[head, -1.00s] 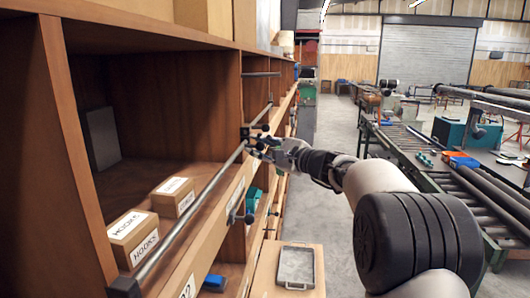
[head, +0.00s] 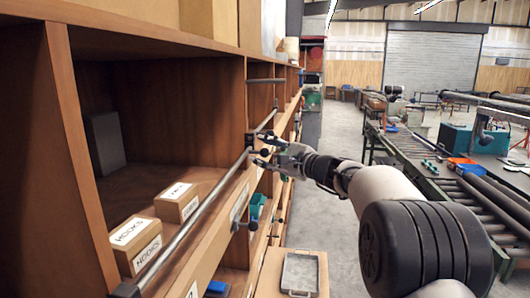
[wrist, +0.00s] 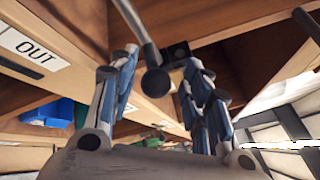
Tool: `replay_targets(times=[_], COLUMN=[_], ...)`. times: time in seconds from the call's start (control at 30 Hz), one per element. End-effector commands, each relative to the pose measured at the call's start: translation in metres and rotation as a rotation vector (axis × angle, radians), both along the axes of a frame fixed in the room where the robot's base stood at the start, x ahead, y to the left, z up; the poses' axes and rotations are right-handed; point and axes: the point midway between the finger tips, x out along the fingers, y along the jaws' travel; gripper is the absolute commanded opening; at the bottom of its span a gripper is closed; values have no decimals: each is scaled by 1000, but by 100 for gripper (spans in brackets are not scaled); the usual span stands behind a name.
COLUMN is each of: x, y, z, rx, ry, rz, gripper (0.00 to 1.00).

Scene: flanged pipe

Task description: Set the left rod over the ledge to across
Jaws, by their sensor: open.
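The left rod (head: 195,216) is a long grey metal bar along the front of the near shelf compartment. It runs from a dark bracket (head: 126,289) at the lower left to a dark bracket (head: 250,140) at the far end. My gripper (head: 264,151) is open just right of the far bracket. In the wrist view, a rod (wrist: 138,25) ends in a dark round knob (wrist: 155,81) that shows between the open fingers (wrist: 160,85). A black bracket (wrist: 178,51) is close beside the knob. I cannot tell whether a finger touches the knob.
Two boxes, one labelled HOOKS (head: 135,240), sit behind the rod in the wooden shelf (head: 85,150). Another rod (head: 266,119) continues beyond the far bracket. A grey tray (head: 300,272) lies lower right. The aisle floor (head: 320,220) is clear beside a roller conveyor (head: 420,165).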

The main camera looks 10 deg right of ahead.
Motion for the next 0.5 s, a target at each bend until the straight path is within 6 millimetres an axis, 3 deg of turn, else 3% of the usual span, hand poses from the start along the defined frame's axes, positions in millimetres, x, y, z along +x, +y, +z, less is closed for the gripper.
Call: replay_targets(times=[0.23, 0.5], x=[-14, -59], y=[-12, -48], z=[-1, 0], rx=[-2, 0], ry=[2, 1], rz=[-2, -4], gripper=[44, 44])
